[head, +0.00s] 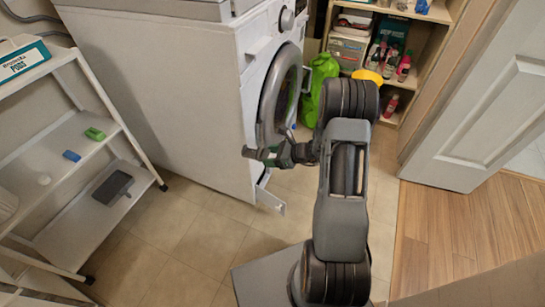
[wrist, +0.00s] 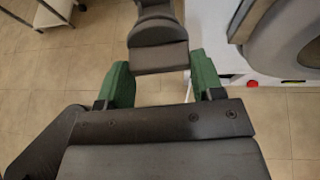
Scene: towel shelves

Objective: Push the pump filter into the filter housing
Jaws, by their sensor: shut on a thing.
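My gripper (head: 268,155) is in front of the washing machine (head: 185,95), near the lower part of its round door. In the wrist view, the two green pads of my gripper (wrist: 162,72) are shut on a dark grey part, which I take to be the pump filter (wrist: 158,52). It sticks out beyond the fingertips. In the head view the pump filter (head: 248,152) is small and dark at the tip. A small white flap (head: 270,198) hangs open at the bottom of the machine's front. The filter housing cannot be made out in either view.
The round door (head: 279,95) stands close to my arm. A white shelf rack (head: 75,150) with small items is at the left. A wooden shelf (head: 433,20) with bottles and a green bag (head: 318,85) are behind. The tiled floor (head: 200,240) in front is clear.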

